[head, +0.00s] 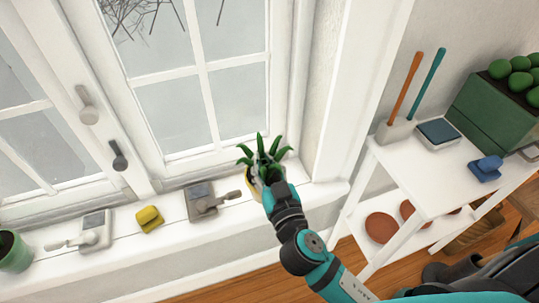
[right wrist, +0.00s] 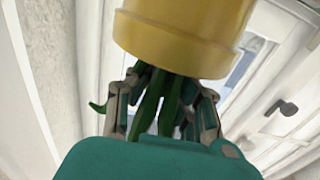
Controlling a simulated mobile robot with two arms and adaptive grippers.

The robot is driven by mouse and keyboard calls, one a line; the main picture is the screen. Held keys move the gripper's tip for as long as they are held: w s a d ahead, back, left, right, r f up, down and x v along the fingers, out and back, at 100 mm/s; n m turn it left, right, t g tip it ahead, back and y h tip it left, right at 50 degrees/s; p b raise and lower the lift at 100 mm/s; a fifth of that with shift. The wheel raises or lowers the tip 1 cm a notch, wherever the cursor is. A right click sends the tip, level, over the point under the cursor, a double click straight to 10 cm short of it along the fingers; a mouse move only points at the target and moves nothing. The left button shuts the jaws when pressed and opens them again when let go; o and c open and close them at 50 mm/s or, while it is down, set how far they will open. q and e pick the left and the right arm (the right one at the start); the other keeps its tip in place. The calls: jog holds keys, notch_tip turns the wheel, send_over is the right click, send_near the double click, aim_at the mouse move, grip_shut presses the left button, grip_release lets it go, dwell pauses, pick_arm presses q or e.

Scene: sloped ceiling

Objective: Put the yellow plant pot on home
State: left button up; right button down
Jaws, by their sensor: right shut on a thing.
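The yellow plant pot (head: 254,188) holds a spiky green plant (head: 263,155) and is at the right end of the white windowsill in the head view. My right gripper (head: 271,181) covers much of the pot there. In the right wrist view the pot (right wrist: 185,40) fills the top, and my right gripper (right wrist: 165,95) is shut on the plant's green leaves. I cannot tell whether the pot touches the sill. No place marked as home can be made out. My left gripper is not in view.
On the sill stand a grey handled device (head: 201,203), a small yellow object (head: 149,218), a white handled device (head: 95,230) and a green pot (head: 14,250). A white shelf (head: 405,175) at the right holds a blue object (head: 486,169) and a green planter (head: 495,110).

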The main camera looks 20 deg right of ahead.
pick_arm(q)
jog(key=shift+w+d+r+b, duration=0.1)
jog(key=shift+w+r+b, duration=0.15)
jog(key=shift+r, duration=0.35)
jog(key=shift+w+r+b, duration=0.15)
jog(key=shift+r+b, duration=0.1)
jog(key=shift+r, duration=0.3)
pick_arm(e)
jog(key=w+d+f, duration=0.2)
jog(key=w+f, duration=0.1)
jog(key=w, duration=0.1)
jog(key=shift+d+f, duration=0.25)
jog(key=shift+f, duration=0.15)
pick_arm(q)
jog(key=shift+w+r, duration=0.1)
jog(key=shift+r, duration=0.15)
pick_arm(e)
jog(key=c, duration=1.3)
grip_release()
jog(key=shift+f, duration=0.15)
jog(key=shift+o, duration=0.2)
